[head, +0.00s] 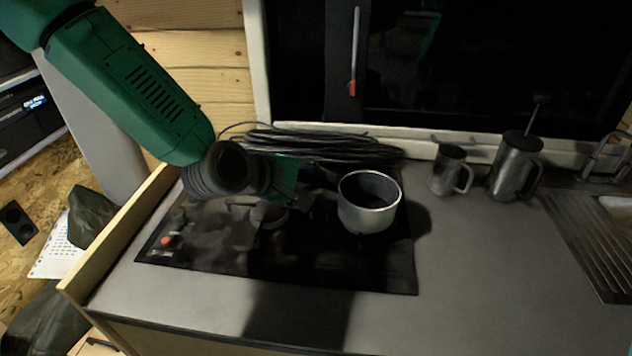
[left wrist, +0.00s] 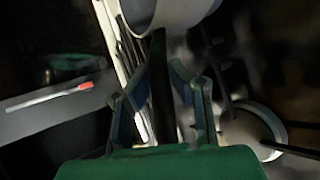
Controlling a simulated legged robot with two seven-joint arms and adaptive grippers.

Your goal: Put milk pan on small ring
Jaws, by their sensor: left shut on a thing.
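The milk pan (head: 368,212) is a small silver pan with a dark inside, upright over the right part of the black hob (head: 300,268). My left gripper (head: 312,190) reaches in from the left and is shut on its dark handle. In the left wrist view the gripper (left wrist: 162,92) has the handle between its fingers, with the pan's pale wall (left wrist: 175,14) above. I cannot tell whether the pan touches the hob. A small round, light-rimmed thing (head: 270,216) is on the hob left of the pan; whether it is a ring or a vessel is unclear. My right gripper is out of view.
A coiled black cable (head: 310,143) lies behind the hob. A wooden edge (head: 115,235) bounds the left.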

